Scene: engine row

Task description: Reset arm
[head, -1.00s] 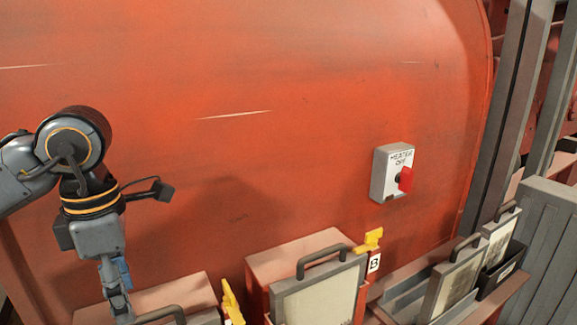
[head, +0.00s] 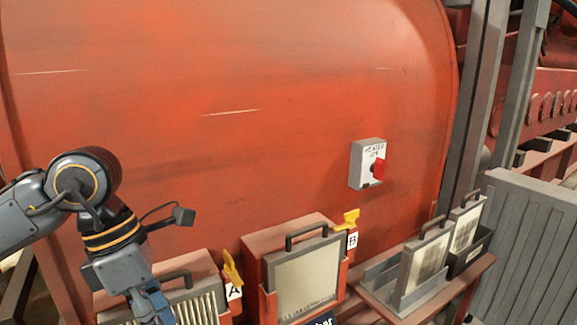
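My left arm comes in from the left, and its gripper (head: 155,308) points down at the lower left, in front of the filter in slot A (head: 202,306). Its fingertips are at the picture's lower edge, and I cannot tell whether they are open or shut. I see nothing clearly held in it. My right arm and gripper are not in view.
Slot A's filter has a dark handle (head: 174,277) close behind my gripper. Yellow levers stand at A (head: 231,268) and B (head: 350,218). Slot B holds a pale filter (head: 307,280). A heater switch box (head: 361,176) is on the red wall. Framed filters (head: 426,262) stand in a right-hand rack.

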